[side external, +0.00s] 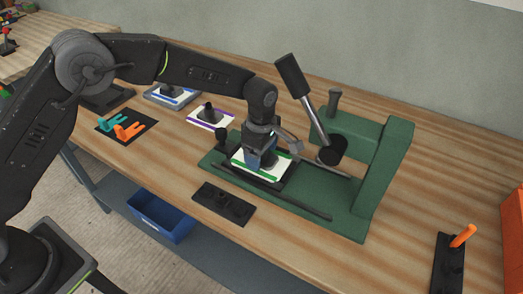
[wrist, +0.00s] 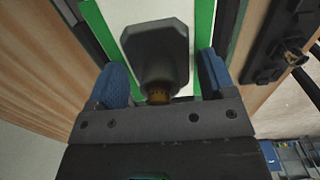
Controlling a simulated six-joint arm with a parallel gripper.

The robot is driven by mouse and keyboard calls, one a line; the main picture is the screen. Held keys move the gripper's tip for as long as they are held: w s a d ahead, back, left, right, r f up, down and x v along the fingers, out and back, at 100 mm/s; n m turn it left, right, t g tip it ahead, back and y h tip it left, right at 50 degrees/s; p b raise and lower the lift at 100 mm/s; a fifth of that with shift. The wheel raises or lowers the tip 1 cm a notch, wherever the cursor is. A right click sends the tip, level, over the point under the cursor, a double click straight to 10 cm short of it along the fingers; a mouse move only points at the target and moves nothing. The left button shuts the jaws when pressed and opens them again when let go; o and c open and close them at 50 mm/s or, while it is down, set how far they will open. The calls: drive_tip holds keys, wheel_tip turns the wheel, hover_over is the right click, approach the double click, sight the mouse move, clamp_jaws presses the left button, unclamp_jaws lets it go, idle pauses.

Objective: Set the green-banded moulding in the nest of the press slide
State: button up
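The green-banded moulding (side external: 278,166) is a white plate with green bands along its edges. It lies in the dark nest (side external: 289,180) of the press slide and looks flat, though my gripper covers part of it. In the wrist view its green band (wrist: 204,22) runs up beside its dark grey knob (wrist: 155,50). My gripper (side external: 260,163) is low over the moulding. In the wrist view my gripper's blue fingers (wrist: 163,82) stand on either side of the knob, with gaps showing between fingers and knob, so it is open.
The green press (side external: 385,165) stands right of the nest, its black-handled lever (side external: 305,95) raised close to my wrist. A purple-banded moulding (side external: 197,119) and a blue-banded one (side external: 158,97) lie at the left. A black fixture (side external: 223,204) lies in front.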

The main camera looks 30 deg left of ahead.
drive_tip(key=shift+o, duration=0.9)
wheel_tip(320, 180, up, 13)
drive_tip(key=shift+f, duration=0.2)
